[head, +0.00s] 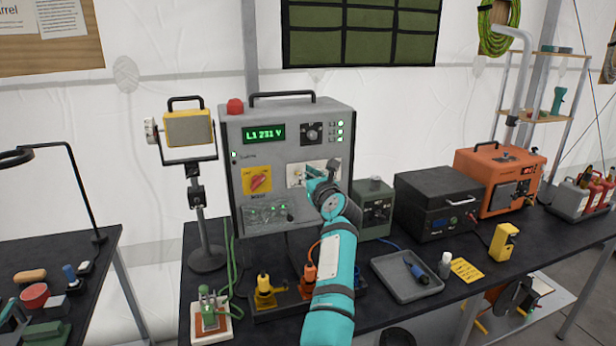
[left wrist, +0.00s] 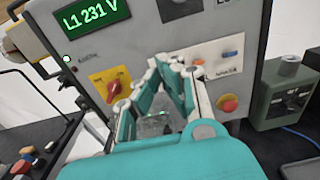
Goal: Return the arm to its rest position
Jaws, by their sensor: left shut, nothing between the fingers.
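My left arm is teal and reaches up from the bottom middle of the head view. Its gripper (head: 331,168) is in front of the lower right part of a grey power unit (head: 290,117). In the left wrist view the gripper's teal fingers (left wrist: 168,63) are drawn together with nothing held between them. The unit's panel lies behind them, with a red switch on a yellow plate (left wrist: 110,86) to the left and a red button (left wrist: 228,103) to the right. I cannot tell whether the fingertips touch the panel. My right gripper is not in view.
The black bench (head: 390,318) carries a yellow lamp (head: 190,128) on a stand, a grey tray (head: 407,277), a small green-grey box (head: 373,208), a dark case (head: 438,202) and an orange unit (head: 498,180). Colored plugs stand beside my forearm. A second table (head: 100,262) is at left.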

